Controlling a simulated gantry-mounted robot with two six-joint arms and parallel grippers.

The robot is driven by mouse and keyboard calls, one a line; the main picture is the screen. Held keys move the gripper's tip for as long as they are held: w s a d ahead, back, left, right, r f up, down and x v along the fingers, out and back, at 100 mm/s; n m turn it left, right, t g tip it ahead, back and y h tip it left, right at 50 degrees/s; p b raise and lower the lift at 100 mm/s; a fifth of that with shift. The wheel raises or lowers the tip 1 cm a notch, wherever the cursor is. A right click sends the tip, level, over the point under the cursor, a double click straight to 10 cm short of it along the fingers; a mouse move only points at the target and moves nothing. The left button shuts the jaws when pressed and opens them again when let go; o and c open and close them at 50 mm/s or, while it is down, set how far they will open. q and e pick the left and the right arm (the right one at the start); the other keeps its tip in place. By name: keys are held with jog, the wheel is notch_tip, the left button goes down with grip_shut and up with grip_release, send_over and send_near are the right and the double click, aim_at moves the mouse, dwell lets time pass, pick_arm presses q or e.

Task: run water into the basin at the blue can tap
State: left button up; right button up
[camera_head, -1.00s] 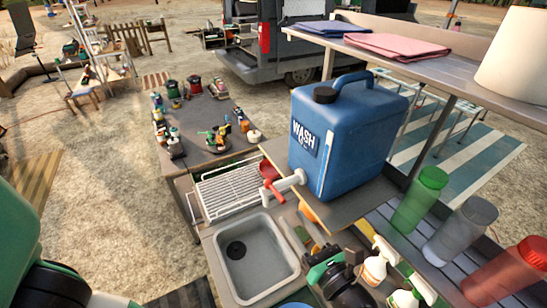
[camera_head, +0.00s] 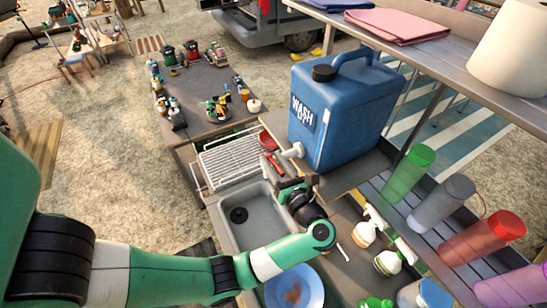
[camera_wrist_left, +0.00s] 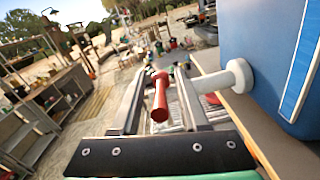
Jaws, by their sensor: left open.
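The blue can (camera_head: 335,115) marked "WASH" stands on the shelf right of the grey basin (camera_head: 260,232). Its white tap (camera_head: 292,151) sticks out over the counter and also shows in the left wrist view (camera_wrist_left: 228,78). The tap's red lever (camera_wrist_left: 160,98) lies between my open left fingers in the left wrist view, with gaps showing at both sides. My left gripper (camera_head: 272,172) is just in front of the tap, above the basin's back right edge. No water shows in the visible part of the basin. My arm hides the basin's front. My right gripper is not in view.
A white dish rack (camera_head: 228,157) is behind the basin. Spray bottles (camera_head: 368,230) and a blue bowl (camera_head: 294,290) are close to my left arm.

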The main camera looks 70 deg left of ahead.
pick_arm(q)
jog(key=shift+a, duration=0.1)
grip_shut()
dwell(1.4)
